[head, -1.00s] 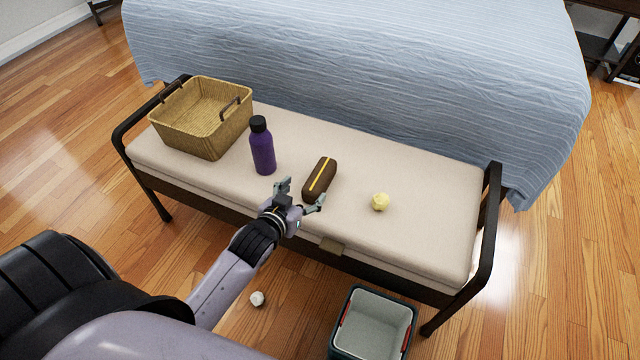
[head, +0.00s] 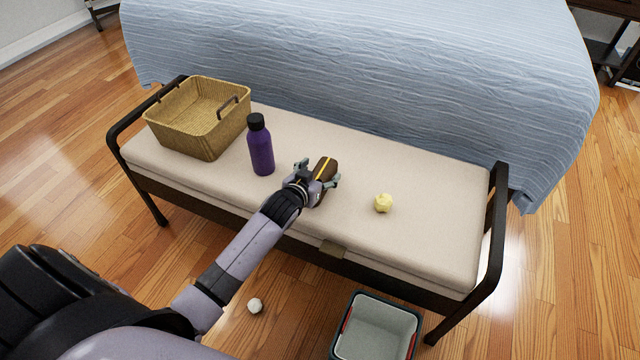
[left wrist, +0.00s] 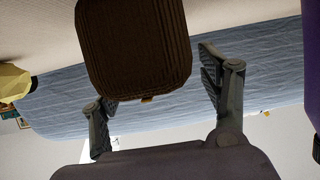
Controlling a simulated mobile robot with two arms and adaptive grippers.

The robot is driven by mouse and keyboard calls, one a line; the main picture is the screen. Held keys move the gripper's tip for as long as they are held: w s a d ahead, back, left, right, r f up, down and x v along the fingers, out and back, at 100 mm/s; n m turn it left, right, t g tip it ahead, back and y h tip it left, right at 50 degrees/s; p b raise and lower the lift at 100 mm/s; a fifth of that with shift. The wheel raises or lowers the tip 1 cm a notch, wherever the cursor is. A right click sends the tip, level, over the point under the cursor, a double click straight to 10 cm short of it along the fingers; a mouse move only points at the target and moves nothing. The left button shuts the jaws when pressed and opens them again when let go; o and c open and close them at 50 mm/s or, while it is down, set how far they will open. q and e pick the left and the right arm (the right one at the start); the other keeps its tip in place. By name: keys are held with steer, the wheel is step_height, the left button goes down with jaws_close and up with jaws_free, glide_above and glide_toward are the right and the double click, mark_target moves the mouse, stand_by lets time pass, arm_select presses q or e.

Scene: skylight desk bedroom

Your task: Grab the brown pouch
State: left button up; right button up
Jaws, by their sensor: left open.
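The brown pouch (head: 327,168), with a yellow stripe along its top, lies on the cream bench cushion. My left gripper (head: 318,175) is open at the pouch's near end, with its fingers on either side of that end; the near part of the pouch is hidden behind it. In the left wrist view the pouch (left wrist: 133,45) fills the upper middle, and my open left gripper (left wrist: 160,95) has one finger to each side of it. Gaps show beside the fingers. My right gripper is not in view.
A purple bottle (head: 261,148) stands left of the gripper on the bench (head: 440,220). A wicker basket (head: 205,142) is at the bench's left end. A crumpled yellow ball (head: 383,203) lies to the right. A grey bin (head: 340,345) and a white ball (head: 255,306) are on the floor.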

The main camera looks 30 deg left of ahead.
arm_select(q)
steer(key=shift+w+f, duration=0.25)
steer(key=shift+w, duration=0.45)
steer(key=shift+c, duration=0.3)
steer(key=c, duration=1.2)
